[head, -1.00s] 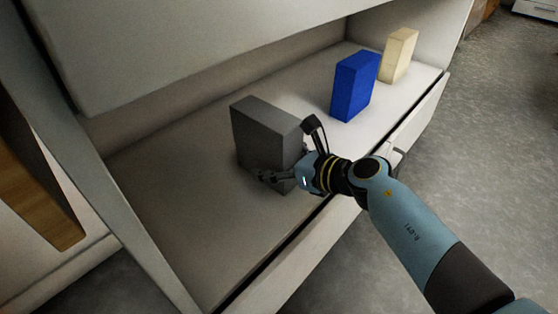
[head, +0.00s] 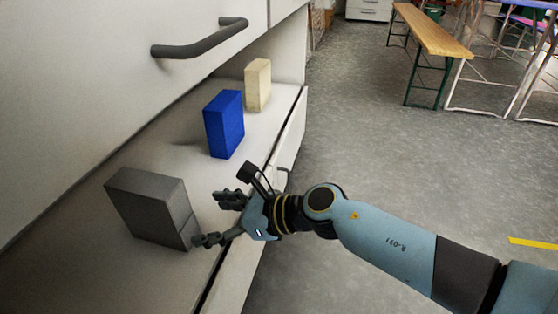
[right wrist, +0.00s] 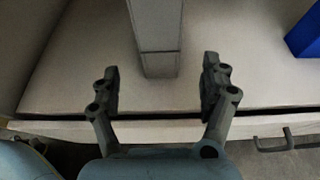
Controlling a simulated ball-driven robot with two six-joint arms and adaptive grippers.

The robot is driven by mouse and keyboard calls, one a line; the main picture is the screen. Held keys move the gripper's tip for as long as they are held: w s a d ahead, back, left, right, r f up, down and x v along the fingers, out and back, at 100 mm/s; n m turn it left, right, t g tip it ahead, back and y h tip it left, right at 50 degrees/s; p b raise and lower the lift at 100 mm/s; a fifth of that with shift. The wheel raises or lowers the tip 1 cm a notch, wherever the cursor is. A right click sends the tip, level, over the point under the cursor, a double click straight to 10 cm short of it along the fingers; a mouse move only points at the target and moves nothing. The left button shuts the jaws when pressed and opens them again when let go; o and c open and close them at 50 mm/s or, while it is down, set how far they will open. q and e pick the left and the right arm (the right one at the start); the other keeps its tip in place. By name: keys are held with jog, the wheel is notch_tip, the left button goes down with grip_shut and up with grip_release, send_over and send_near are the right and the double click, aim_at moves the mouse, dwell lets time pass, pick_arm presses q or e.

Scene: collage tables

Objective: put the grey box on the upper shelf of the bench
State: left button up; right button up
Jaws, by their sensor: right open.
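The grey box (head: 150,205) stands on a pale shelf surface of the bench (head: 75,275), towards the left in the head view. My right gripper (head: 212,220) is open, at the box's near right end. In the right wrist view the box (right wrist: 157,30) lies straight ahead, and its near end lines up with the space between the two spread fingers (right wrist: 160,88). There is a visible gap to the box on both sides, and the fingers hold nothing. The box's far side is hidden. My left gripper is not in view.
A blue box (head: 223,124) and a cream box (head: 257,85) stand further back on the same shelf. A white front with a dark handle (head: 200,42) hangs above it. Grey floor (head: 380,150) lies open to the right, with a wooden bench (head: 432,30) beyond.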

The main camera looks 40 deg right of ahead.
jog(key=s+d+r+m+t+h, duration=0.1)
jog(key=s+d+r+m+h, duration=0.15)
jog(key=d+m+h, duration=0.75)
jog(key=s+d+r+m+t+h, duration=0.1)
jog(key=s+d+r+m, duration=0.3)
jog(key=m, duration=1.2)
jog(key=s+a+f+m+g+y, duration=0.1)
jog(key=s+f+m+g, duration=0.3)
jog(key=s+m, duration=0.4)
jog(key=s+a+f+m+g+y, duration=0.2)
jog(key=s+a+f+m+g, duration=0.2)
jog(key=s, duration=0.6)
jog(key=f+m+g, duration=0.1)
jog(key=m+g, duration=0.1)
jog(key=m, duration=0.1)
jog(key=shift+s+a+m+g, duration=0.2)
jog(key=shift+m+g, duration=0.2)
jog(key=shift+f, duration=0.1)
